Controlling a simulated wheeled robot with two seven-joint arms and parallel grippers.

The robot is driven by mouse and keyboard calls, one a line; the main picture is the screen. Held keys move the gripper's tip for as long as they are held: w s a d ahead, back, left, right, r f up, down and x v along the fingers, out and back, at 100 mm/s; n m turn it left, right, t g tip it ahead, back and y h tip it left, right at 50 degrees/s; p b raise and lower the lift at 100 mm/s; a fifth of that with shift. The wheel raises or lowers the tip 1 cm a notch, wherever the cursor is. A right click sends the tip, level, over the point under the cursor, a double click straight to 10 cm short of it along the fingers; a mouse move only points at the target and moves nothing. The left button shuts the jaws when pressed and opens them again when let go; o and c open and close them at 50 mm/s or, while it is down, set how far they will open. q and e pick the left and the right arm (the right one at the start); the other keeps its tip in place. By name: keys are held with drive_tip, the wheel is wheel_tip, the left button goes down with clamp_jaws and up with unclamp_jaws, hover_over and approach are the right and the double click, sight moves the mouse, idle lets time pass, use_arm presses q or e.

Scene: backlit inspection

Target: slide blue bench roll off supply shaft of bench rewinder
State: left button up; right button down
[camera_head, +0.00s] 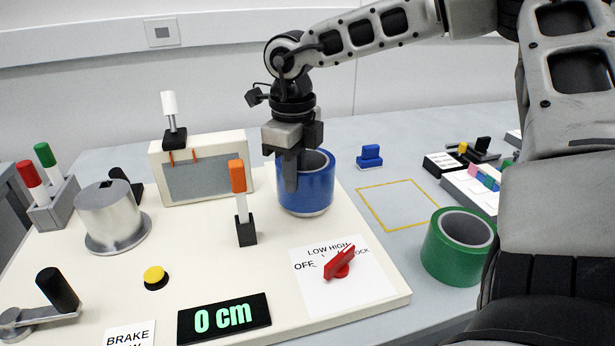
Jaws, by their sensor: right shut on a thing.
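The blue bench roll (312,188) is a hollow blue cylinder at the right part of the cream rewinder board (270,262). My right gripper (291,182) points down over it, with a finger in front of the roll's left side. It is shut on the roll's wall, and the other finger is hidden. The supply shaft is not visible; the gripper and roll cover that spot. I cannot tell how far the roll stands above the board. My left gripper is out of view.
A silver drum (110,213), an orange-topped lever (240,195) and a red knob (341,263) stand on the board. A display (224,318) reads 0 cm. A green roll (457,247) stands on the table to the right, near a yellow-outlined empty square (398,205).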

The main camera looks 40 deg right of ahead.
drive_tip(key=shift+r+p, duration=2.1)
drive_tip(key=shift+r, duration=1.8)
